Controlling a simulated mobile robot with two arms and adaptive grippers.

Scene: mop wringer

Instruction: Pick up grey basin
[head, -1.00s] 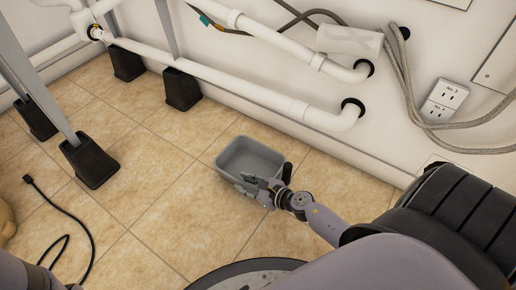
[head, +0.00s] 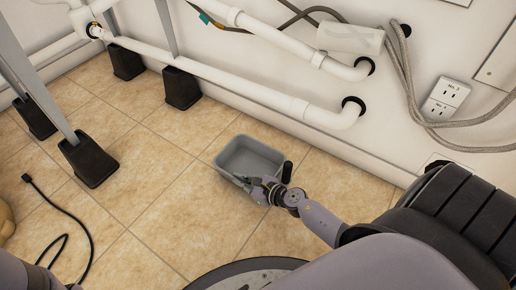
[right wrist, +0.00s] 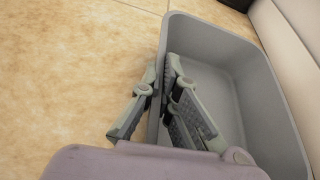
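The grey basin (head: 250,150) stands upright on the tiled floor near the wall in the head view. It fills the right part of the right wrist view (right wrist: 245,85), empty apart from the gripper's fingers. My right gripper (head: 244,180) is at the basin's near rim. In the right wrist view, the right gripper (right wrist: 162,70) straddles the basin's wall, with one side outside and the other inside. Its fingertips are closed in on that wall. The exact contact is partly hidden. My left gripper does not show; only a bit of my left arm is at the lower left.
White pipes (head: 250,88) run along the wall behind the basin. Black feet of a metal frame (head: 90,160) stand to the left. A black cable (head: 75,220) lies on the floor at the left. The floor between the cable and basin is clear.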

